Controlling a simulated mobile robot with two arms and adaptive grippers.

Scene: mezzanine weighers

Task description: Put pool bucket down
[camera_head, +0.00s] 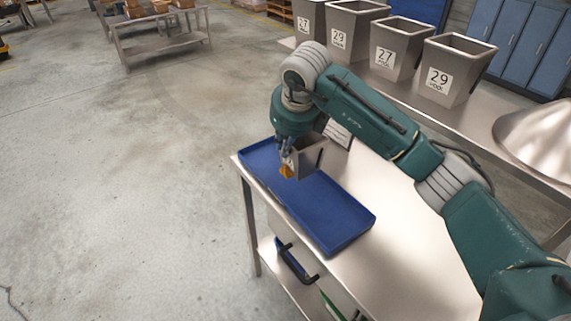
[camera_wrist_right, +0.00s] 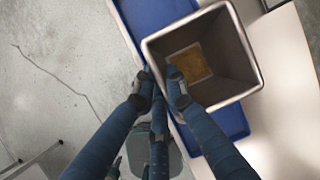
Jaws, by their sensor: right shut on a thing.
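The pool bucket (camera_head: 311,159) is a grey, square, tapered metal bucket, over the blue tray (camera_head: 335,218) on the metal table. My right gripper (camera_head: 286,152) is shut on the bucket's near-left wall at the rim. In the right wrist view the bucket (camera_wrist_right: 235,72) is seen from above, with brownish-yellow material in its bottom, and the gripper fingers (camera_wrist_right: 161,80) pinch its left rim. An orange-yellow patch (camera_head: 286,171) shows just below the fingers. I cannot tell whether the bucket touches the tray. My left gripper is not in view.
Several numbered grey buckets (camera_head: 451,72) stand on a metal bench behind my right arm, with a big metal dome (camera_head: 540,139) at its right. The tray's front part is bare, as is the tabletop (camera_head: 392,250) to its right. A lower shelf (camera_head: 280,262) holds a black-handled object.

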